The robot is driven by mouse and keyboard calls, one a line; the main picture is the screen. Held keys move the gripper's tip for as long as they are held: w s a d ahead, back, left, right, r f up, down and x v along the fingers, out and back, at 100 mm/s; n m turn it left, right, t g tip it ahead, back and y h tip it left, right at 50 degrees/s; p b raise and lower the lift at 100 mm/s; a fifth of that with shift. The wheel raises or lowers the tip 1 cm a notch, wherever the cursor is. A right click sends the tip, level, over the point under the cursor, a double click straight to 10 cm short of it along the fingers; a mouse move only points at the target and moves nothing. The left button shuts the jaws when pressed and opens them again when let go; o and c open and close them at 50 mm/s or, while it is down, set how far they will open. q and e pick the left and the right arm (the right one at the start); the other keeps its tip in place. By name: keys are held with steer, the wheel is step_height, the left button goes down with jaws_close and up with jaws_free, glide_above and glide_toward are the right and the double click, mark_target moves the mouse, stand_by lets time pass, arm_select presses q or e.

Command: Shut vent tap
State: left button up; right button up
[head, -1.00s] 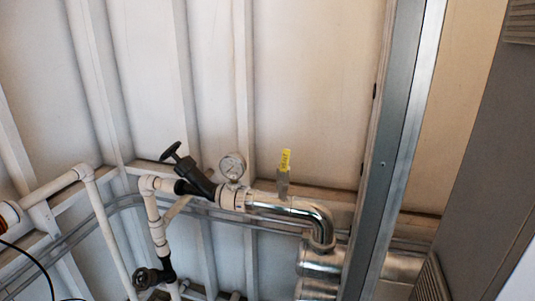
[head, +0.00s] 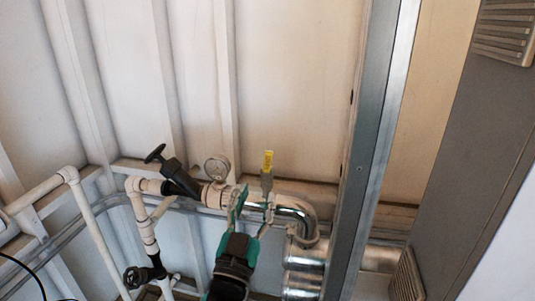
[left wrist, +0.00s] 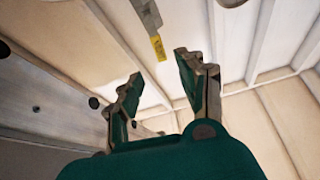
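The vent tap has a yellow-labelled lever handle (head: 267,162) that stands upright on top of the chrome pipe (head: 297,214) in the head view. In the left wrist view the yellow handle (left wrist: 158,48) hangs from the top, beyond the fingertips. My left gripper (head: 254,200) is open and empty, rising from below with its green fingers in front of the pipe, just below the handle. In the left wrist view the open fingers (left wrist: 158,70) are spread apart, with the handle's tip showing above the gap between them. My right gripper is not in view.
A black valve handwheel (head: 155,153) and a pressure gauge (head: 217,168) sit left of the handle. A second handwheel (head: 140,276) is lower left. A metal post (head: 372,150) stands to the right. The wall behind is ribbed.

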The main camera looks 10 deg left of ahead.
mark_target(268, 162)
arm_select(q)
steer(key=p+x, duration=0.2)
steer(key=x, duration=0.8)
steer(key=shift+w+r+p, duration=0.15)
steer(key=shift+w+p, duration=0.15)
steer(key=shift+w, duration=0.1)
jaws_close()
